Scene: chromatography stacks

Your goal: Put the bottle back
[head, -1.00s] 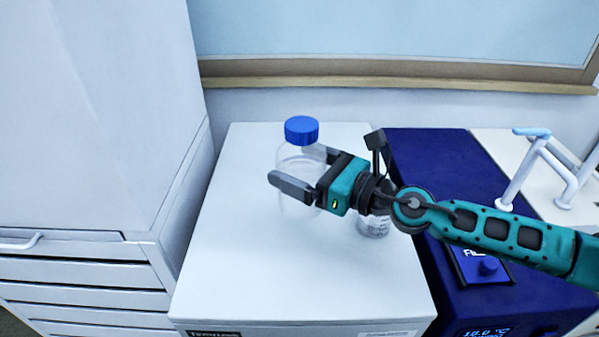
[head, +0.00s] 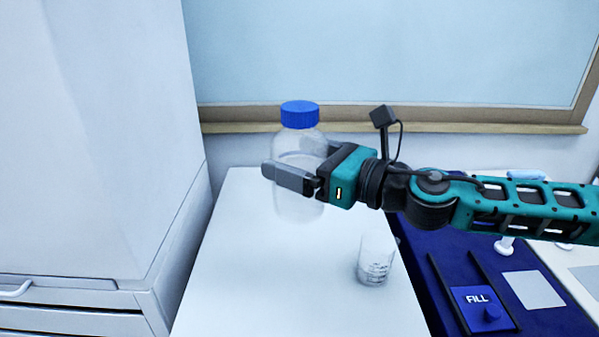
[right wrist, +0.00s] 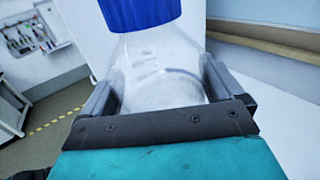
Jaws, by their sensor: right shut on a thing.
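A clear bottle (head: 299,147) with a blue cap (head: 300,114) is upright in my right gripper (head: 305,172). The gripper is shut on the bottle's body, one finger on the near side and the other on the far side. The bottle appears above the white top surface (head: 250,270); its clear lower end is faint, so its exact height is hard to tell. In the right wrist view the bottle (right wrist: 160,75) sits between both fingers, with its blue cap (right wrist: 140,10) above them. My left gripper is not in view.
A small clear beaker (head: 376,262) stands on the white top, to the right of the bottle. A dark blue device marked FILL (head: 482,308) is at the right. A tall white cabinet (head: 90,130) stands at the left. A ledge (head: 400,127) runs along the back wall.

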